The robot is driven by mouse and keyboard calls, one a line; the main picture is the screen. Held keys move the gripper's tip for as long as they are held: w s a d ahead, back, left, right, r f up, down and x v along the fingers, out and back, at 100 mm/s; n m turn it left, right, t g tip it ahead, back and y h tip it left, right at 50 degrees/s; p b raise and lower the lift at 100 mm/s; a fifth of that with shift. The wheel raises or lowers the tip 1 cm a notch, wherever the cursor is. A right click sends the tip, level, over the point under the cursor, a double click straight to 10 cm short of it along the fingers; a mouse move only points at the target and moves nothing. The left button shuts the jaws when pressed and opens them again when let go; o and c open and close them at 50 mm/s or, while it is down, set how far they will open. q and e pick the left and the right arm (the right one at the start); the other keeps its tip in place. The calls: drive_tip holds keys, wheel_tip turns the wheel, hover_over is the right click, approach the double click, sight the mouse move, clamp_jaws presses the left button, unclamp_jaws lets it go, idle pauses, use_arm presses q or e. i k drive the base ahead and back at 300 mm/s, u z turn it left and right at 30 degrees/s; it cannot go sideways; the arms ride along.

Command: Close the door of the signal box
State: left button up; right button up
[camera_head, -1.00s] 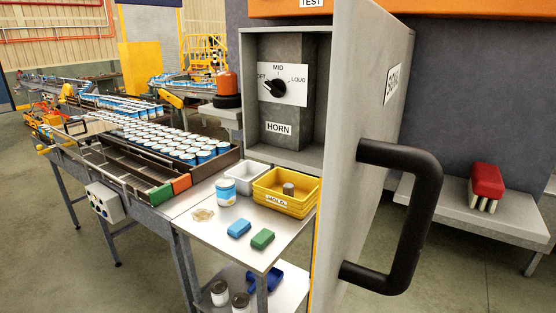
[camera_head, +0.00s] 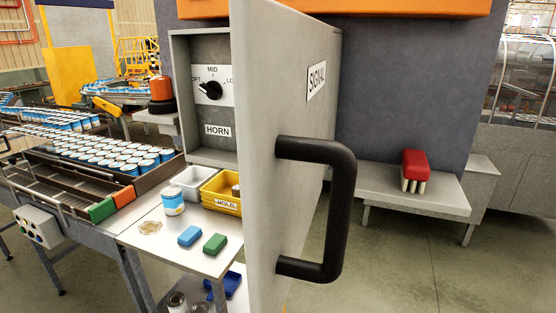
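The signal box (camera_head: 181,95) is a grey open cabinet with a horn dial (camera_head: 211,89) and a HORN label inside. Its grey door (camera_head: 262,150) stands open toward me, with a SIGNAL label (camera_head: 316,81) on its outer face. A thick black handle (camera_head: 345,205) is fixed to that outer face. The door hides the right part of the box's inside. Neither of my grippers shows in the view.
Left of the door, a small table (camera_head: 150,258) holds a yellow MOLD bin (camera_head: 222,206), a white bin (camera_head: 190,180), a can, a blue block and a green block. A conveyor with many cans runs further left. A grey bench (camera_head: 400,196) with a red brush (camera_head: 416,168) stands right; floor there is clear.

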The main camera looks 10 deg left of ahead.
sight(281, 54)
drive_tip(key=z, duration=1.05)
drive_tip(key=k, duration=0.75)
drive_tip(key=u, duration=1.1)
